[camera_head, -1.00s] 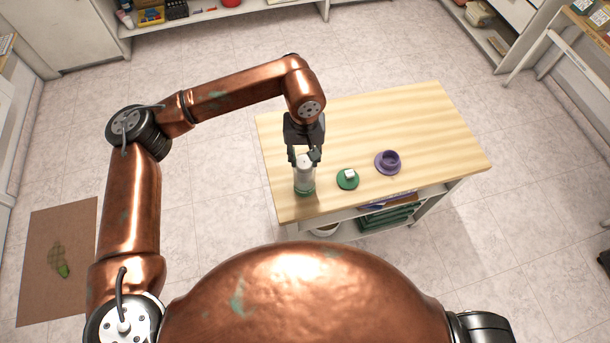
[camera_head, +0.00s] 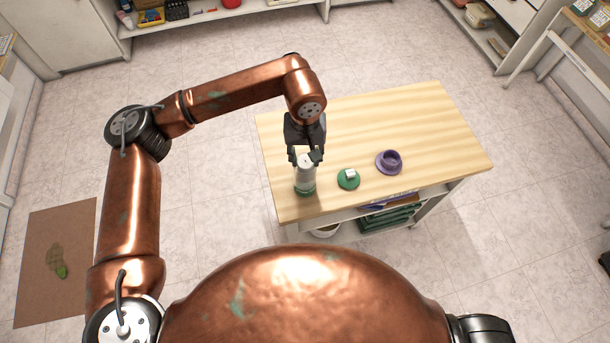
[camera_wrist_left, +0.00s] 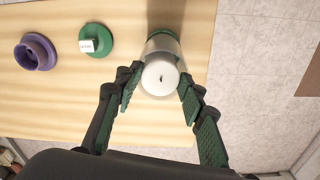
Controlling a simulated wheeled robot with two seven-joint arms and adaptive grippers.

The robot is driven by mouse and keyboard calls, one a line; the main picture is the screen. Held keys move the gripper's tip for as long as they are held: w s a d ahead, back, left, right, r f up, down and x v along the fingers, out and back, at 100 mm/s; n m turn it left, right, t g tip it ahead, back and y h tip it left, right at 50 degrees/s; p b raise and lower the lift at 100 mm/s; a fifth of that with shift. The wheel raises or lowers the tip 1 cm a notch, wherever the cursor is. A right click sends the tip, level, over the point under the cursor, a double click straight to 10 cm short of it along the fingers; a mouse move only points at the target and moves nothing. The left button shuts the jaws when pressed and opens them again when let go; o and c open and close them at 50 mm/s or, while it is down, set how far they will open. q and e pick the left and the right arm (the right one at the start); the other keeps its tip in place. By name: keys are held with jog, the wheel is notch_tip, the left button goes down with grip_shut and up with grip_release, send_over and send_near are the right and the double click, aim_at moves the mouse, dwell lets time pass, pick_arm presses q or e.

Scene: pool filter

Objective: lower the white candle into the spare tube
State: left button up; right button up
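The white candle (camera_wrist_left: 160,77) shows its round top and dark wick in the left wrist view. It stands upright at the clear spare tube (camera_head: 305,177), which has a green base on the table. The candle's lower part appears to be inside the tube, but how deep I cannot tell. My left gripper (camera_head: 304,156) is above the tube, its fingers on both sides of the candle's top. My right gripper is not in view.
On the wooden table (camera_head: 400,120), a green disc (camera_head: 348,179) with a small white block stands right of the tube. A purple ring-shaped holder (camera_head: 389,161) is farther right. The back of the table is clear. The tube is near the table's left edge.

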pick_arm(q)
jog(key=o, duration=0.5)
notch_tip(320, 180, down, 2)
jog(key=shift+f, duration=0.25)
jog(key=shift+a+r, duration=0.15)
jog(key=shift+r, duration=0.05)
jog(key=shift+r, duration=0.1)
notch_tip(320, 180, up, 12)
